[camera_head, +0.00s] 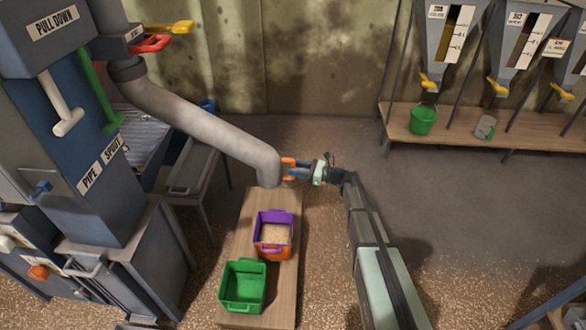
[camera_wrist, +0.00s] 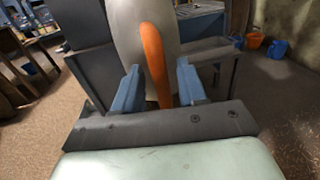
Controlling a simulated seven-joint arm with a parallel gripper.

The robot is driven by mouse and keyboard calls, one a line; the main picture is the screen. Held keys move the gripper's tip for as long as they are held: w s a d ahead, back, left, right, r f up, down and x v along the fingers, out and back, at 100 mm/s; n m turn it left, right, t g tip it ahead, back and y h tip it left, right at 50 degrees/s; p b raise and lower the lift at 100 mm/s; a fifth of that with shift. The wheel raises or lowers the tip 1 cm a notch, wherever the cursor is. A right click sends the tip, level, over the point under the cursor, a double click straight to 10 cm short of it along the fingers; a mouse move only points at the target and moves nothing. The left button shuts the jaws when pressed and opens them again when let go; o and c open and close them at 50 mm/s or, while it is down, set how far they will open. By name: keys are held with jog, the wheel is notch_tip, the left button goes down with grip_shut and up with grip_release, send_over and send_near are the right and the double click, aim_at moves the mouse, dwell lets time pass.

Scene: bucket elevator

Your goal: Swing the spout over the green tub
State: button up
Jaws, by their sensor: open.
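The spout (camera_head: 220,137) is a grey bent pipe that comes down from the upper left. Its mouth hangs over the far end of a wooden bench, beyond the purple tub. An orange handle (camera_wrist: 154,62) is on the spout's end. My gripper (camera_head: 291,171) is at this handle from the right, with its blue fingers open. In the wrist view the handle stands between the two fingers, with gaps beside it. The green tub (camera_head: 233,306) sits at the near end of the bench and looks empty.
The purple tub (camera_head: 260,247) with an orange lower part holds pale grain, between the green tub and spout mouth. The wooden bench (camera_head: 285,290) carries both tubs. The blue-grey elevator housing (camera_head: 85,200) stands left. Hoppers (camera_head: 455,35) and a green bucket (camera_head: 422,121) are at back right.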

jog(key=shift+w+a, duration=0.1)
jog(key=shift+a, duration=0.6)
grip_shut()
